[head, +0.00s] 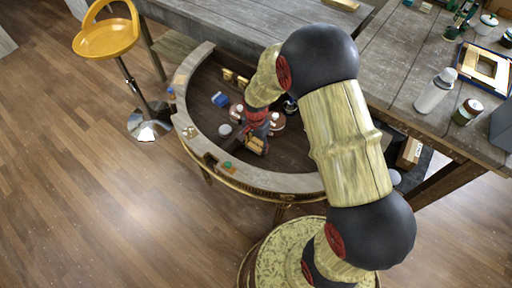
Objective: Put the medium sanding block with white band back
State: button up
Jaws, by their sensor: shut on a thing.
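My gripper (256,134) is small in the head view, reaching down into the curved console. It is shut on a tan, yellowish block (256,146) that shows just below its fingers. I take this block for the medium sanding block, but a white band cannot be made out at this size. The fingers and the arm hide part of it, and I cannot tell whether it touches the dark console floor (205,85). Two similar yellowish blocks (228,75) (242,82) stand near the back of the console.
A blue box (220,99), a pale round dish (225,129) and white-topped containers (275,117) stand around my gripper. The console's pale rim (290,183) curves around the front. A grey table (220,22) stands behind, and a yellow stool (105,40) stands at the left.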

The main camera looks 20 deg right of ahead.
jog(key=shift+f, duration=0.15)
jog(key=o, duration=0.8)
